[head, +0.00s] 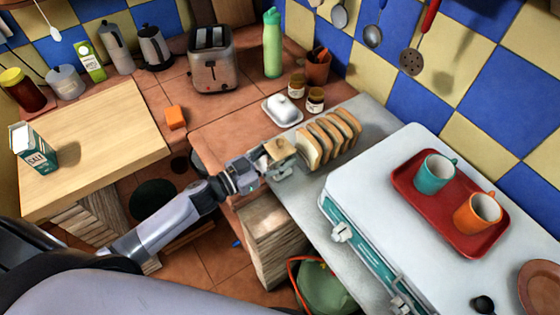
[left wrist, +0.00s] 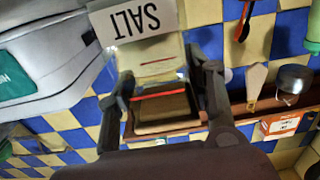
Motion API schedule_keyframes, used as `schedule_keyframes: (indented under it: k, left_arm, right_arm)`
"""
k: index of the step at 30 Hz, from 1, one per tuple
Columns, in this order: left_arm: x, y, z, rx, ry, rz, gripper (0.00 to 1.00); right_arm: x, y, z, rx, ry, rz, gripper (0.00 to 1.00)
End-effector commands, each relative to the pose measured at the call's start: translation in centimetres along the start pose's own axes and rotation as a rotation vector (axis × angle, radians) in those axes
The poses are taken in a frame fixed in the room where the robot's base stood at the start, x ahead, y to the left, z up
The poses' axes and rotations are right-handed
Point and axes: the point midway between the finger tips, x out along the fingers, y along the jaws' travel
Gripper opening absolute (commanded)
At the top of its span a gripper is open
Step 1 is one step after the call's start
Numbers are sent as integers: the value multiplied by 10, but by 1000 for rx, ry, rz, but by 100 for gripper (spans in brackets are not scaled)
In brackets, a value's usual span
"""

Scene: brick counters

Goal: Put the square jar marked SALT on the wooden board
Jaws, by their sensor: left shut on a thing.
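The square jar (head: 277,149) has a pale wooden top and is held in my left gripper (head: 280,158), left of the bread slices in the head view. In the left wrist view its pale body (left wrist: 152,62) and wooden top (left wrist: 165,106) sit between my fingers, which partly hide it. An upside-down SALT label (left wrist: 134,22) shows at the top there. The light wooden board (head: 105,125) is at the left of the head view, apart from the gripper. A teal and white carton (head: 35,148), also marked SALT, stands on its left part. My right gripper is not in view.
Bread slices (head: 330,138) stand close to the gripper on a grey counter (head: 372,118). A white butter dish (head: 282,110) and two small jars are behind. An orange block (head: 175,117) lies near the board. Most of the board is clear. A red tray (head: 410,190) holds two mugs.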

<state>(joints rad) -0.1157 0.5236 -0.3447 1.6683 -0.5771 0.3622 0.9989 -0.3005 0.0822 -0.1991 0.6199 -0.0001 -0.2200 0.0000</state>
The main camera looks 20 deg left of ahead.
Motion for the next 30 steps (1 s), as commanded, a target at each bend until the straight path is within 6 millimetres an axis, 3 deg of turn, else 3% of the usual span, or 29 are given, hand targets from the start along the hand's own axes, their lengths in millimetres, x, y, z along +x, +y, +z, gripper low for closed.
schedule_keyframes:
  k: [8,14,30]
  left_arm:
    - [0,0,-5,2,3,1,1]
    - [0,0,-26,5,3,3,1]
    - [0,0,-151,7,3,4,1]
  right_arm:
    - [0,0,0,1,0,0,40]
    - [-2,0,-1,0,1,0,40]
    - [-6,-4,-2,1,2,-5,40]
